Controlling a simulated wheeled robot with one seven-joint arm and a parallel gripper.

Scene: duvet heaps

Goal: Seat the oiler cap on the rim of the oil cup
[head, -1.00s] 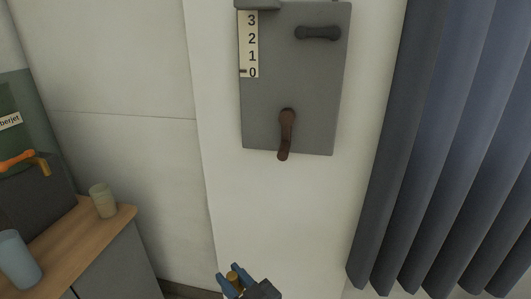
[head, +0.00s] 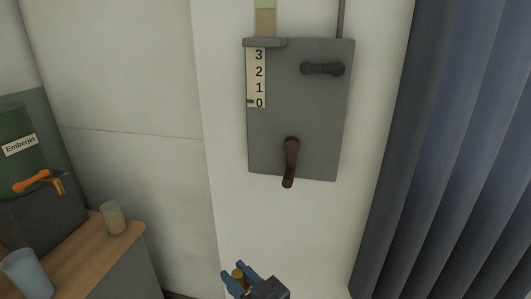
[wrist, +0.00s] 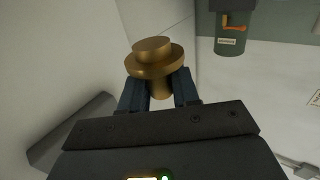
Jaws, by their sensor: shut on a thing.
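The brass-coloured oiler cap (wrist: 154,58), a round flanged piece with a raised knob, is held between the fingers of my gripper (wrist: 160,92). In the head view the cap (head: 238,275) is small and my gripper (head: 240,281) is low in the picture, below the wall panel. A clear vessel with a tan lower part (head: 265,20) stands on the ledge at the panel's top left; it may be the oil cup. Its top is cut off by the picture edge, so its rim is hidden. The cap is well apart from it.
A grey wall panel (head: 325,115) carries a 0–3 scale, a dark handle (head: 322,69) and a brown lever (head: 291,162). Dark blind slats (head: 440,150) hang right. A wooden counter (head: 88,262) at left holds two cups and a green Emberjet container (head: 22,150).

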